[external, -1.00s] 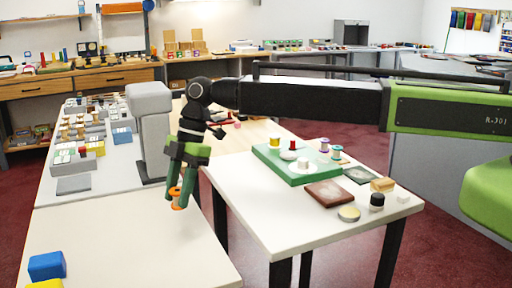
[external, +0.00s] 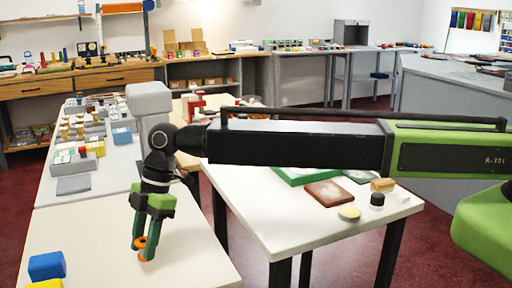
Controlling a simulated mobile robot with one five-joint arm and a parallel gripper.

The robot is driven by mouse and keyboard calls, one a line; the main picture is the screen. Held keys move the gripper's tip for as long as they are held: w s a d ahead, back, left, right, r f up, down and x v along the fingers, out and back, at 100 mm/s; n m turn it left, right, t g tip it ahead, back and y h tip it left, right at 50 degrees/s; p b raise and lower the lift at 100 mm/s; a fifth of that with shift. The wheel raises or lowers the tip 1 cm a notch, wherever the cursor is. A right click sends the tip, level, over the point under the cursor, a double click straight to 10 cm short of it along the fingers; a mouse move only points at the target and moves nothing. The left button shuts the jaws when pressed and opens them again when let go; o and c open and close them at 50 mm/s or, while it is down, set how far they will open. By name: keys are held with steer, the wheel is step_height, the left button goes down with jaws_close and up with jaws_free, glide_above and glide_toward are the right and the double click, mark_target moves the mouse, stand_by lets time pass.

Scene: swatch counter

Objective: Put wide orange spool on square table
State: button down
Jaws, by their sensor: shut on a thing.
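My gripper (external: 144,249) points down over the near part of the long white left table (external: 95,225). It is shut on the orange spool (external: 139,243), which is partly hidden by the green fingers. Orange edges show on both sides of the fingertips. The spool is low, close to the left table's top; I cannot tell whether it touches. A separate white, roughly square table (external: 290,222) stands to the right. My arm crosses in front of its back part.
Blue (external: 47,265) and yellow (external: 46,284) blocks lie at the left table's near left. The right table holds a brown square (external: 323,193), a pale yellow disc (external: 349,213), a black spool (external: 377,200) and a green board (external: 300,177). The left tabletop around the gripper is clear.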

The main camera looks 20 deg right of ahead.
step_height(320, 180, down, 4)
steer(key=b, duration=0.2)
steer(key=shift+r+b, duration=0.1)
steer(key=shift+b, duration=0.25)
steer(key=shift+r, duration=0.25)
steer(key=shift+f, duration=0.2)
steer(key=c, duration=0.9)
jaws_free()
steer(key=shift+c, duration=0.2)
steer(key=shift+r, duration=0.15)
steer(key=shift+r+p, duration=0.25)
steer(key=shift+p, duration=0.2)
steer(key=p+v, duration=1)
steer(key=v, duration=0.1)
steer(key=shift+d+r, duration=0.2)
